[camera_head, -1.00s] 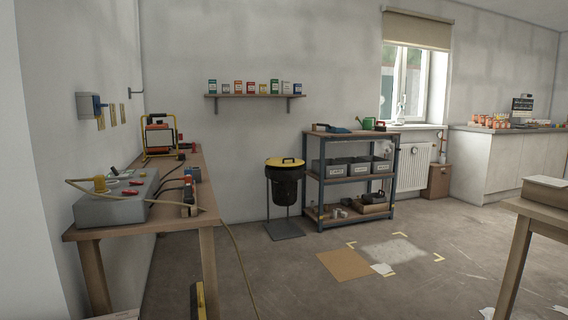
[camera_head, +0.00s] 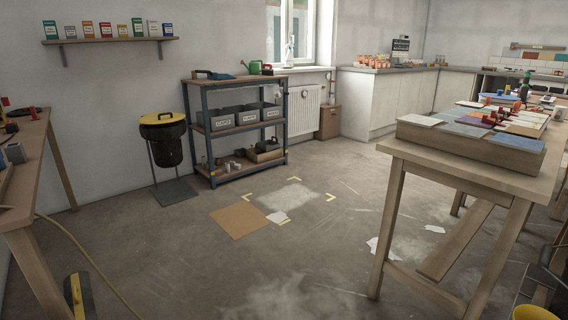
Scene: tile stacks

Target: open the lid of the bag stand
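The bag stand (camera_head: 169,153) is on the floor against the back wall, left of the shelf unit. It has a dark bag hanging in a thin frame above a flat grey base plate (camera_head: 174,192). Its round yellow lid (camera_head: 150,120) has a black handle on top and lies flat over the bag, so it looks closed. Neither of my grippers shows in the view.
A wooden bench (camera_head: 33,134) stands at the left, with a cable trailing onto the floor. A blue-framed shelf unit (camera_head: 204,150) stands right of the bag stand. A table (camera_head: 480,181) with tiles fills the right. A cardboard sheet (camera_head: 240,221) lies on otherwise mostly clear middle floor.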

